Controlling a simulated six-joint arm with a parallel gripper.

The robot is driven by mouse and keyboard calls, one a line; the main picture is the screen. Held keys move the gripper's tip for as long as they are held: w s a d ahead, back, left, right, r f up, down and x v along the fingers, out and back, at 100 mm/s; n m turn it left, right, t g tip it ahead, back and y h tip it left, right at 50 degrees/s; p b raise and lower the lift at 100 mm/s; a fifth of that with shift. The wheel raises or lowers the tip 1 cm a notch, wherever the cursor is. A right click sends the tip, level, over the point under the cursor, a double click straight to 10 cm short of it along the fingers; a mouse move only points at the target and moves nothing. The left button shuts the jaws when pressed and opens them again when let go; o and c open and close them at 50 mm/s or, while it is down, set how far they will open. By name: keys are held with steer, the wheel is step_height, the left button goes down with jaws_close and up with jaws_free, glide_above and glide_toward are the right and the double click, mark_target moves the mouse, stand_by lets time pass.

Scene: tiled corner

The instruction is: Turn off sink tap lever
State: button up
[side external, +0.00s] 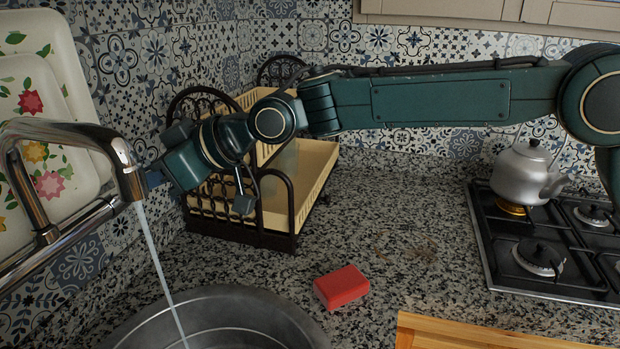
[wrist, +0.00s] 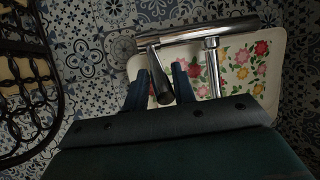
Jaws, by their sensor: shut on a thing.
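The chrome tap (side external: 125,160) stands at the left of the side view, and a thin stream of water (side external: 155,250) runs from its spout into the metal sink (side external: 240,300). The tap body (wrist: 215,30) runs along the wall in the wrist view. Its dark lever (wrist: 157,62) sticks out between the two blue fingers of my gripper (wrist: 160,72), which is shut on it. In the side view my gripper (side external: 152,178) is just behind the spout; its fingertips and the lever are hidden there.
A dark dish rack (side external: 275,238) with cream trays stands right beside my wrist. A floral tray (side external: 85,95) leans behind the tap. A red sponge (side external: 341,287) lies on the counter. A kettle (side external: 522,175) sits on the stove at right.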

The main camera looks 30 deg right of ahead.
steer(key=shift+s+d+f, duration=0.1)
steer(key=shift+s+f, duration=0.2)
steer(key=shift+f, duration=0.35)
steer(key=shift+s+d+f, duration=0.1)
steer(key=shift+s+f, duration=0.15)
steer(key=shift+f, duration=0.4)
steer(key=o, duration=0.6)
steer(key=shift+f, duration=0.1)
steer(key=shift+w+d, duration=0.1)
steer(key=shift+d+r, duration=0.1)
steer(key=shift+r, duration=0.1)
steer(key=shift+v, duration=3.95)
steer(key=shift+r, duration=0.1)
